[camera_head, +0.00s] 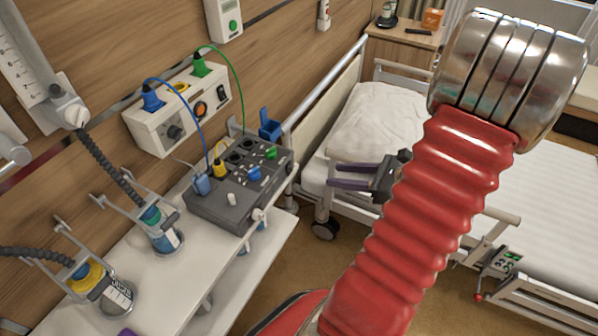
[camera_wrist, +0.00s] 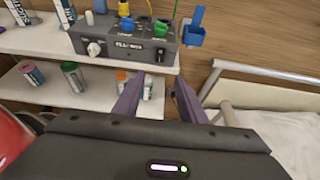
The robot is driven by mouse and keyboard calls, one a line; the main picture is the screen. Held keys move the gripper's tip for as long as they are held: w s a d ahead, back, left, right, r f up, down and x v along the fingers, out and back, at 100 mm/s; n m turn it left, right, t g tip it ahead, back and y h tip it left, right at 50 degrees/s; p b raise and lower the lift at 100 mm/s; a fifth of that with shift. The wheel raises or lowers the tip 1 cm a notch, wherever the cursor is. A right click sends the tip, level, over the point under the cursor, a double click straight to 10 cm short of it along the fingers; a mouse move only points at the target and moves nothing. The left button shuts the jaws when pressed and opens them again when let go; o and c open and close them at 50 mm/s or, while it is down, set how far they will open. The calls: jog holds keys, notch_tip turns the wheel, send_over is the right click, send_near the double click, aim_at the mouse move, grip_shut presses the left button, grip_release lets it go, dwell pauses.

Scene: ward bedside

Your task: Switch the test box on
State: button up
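The test box (camera_head: 217,212) is a dark grey box on the white shelf, with a blue and a yellow plug, a green part and several knobs on top. In the wrist view the box (camera_wrist: 125,46) shows its labelled front at the top, with a white knob (camera_wrist: 94,48) at its left and a small black switch (camera_wrist: 160,56) at its right. The switch's position is too small to tell. My gripper (camera_head: 336,176) is open and empty, to the right of the box and apart from it. Its purple fingers (camera_wrist: 159,84) show below the box in the wrist view.
A wall panel (camera_head: 156,131) with plugs hangs behind the box; blue and green cables run from it. A blue holder (camera_head: 270,128) is by the box's back corner. Bottles stand at left on the shelf (camera_head: 192,268). The bed (camera_head: 380,120) is at right.

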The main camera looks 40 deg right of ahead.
aim_at(290, 171)
jog(key=shift+w, duration=0.1)
jog(key=x, duration=1.3)
jog(key=shift+w+a+f, duration=0.2)
jog(key=shift+w, duration=0.05)
jog(key=shift+c, duration=0.4)
grip_shut()
